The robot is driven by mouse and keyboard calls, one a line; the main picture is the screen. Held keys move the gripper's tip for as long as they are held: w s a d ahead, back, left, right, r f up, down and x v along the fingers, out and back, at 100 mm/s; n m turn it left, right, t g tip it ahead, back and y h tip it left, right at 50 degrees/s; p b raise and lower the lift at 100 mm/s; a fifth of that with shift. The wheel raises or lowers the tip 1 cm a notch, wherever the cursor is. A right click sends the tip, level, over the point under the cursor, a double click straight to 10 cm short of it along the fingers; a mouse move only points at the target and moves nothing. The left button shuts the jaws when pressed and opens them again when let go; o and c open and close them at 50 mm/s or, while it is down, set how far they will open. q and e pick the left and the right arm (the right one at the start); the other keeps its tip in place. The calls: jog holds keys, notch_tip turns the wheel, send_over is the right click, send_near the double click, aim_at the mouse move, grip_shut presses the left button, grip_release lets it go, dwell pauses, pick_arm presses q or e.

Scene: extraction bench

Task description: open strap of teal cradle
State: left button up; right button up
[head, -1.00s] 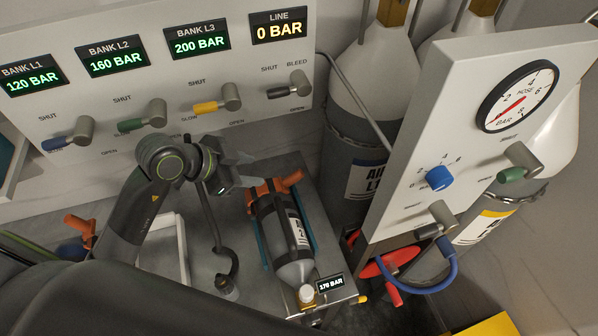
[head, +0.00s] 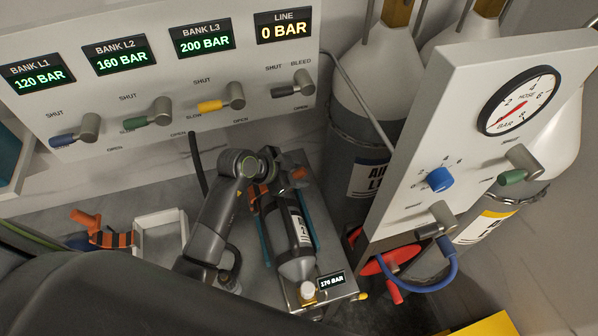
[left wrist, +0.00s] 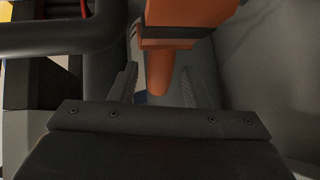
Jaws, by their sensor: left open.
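The teal cradle (head: 265,241) holds a grey cylinder (head: 297,268) with a dark band and a white label. An orange strap (head: 299,174) lies across the far end of the cradle, partly hidden by my left gripper (head: 271,174). In the left wrist view, an orange lever (left wrist: 158,68) hangs down between the open fingers of my left gripper (left wrist: 158,90). I see no grip on it, and light contact cannot be told. My right gripper is not in view.
A valve panel (head: 150,60) with pressure displays stands behind. A gauge panel (head: 470,120) with a blue knob (head: 439,179) and a blue hose (head: 440,283) rises at the right. A white open frame (head: 162,219) and another orange strap (head: 112,239) are at the left.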

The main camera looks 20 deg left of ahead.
pick_arm(q)
jog(key=shift+w+d+f, duration=0.3)
jog(key=shift+w+f, duration=0.05)
jog(key=shift+f, duration=0.1)
grip_shut()
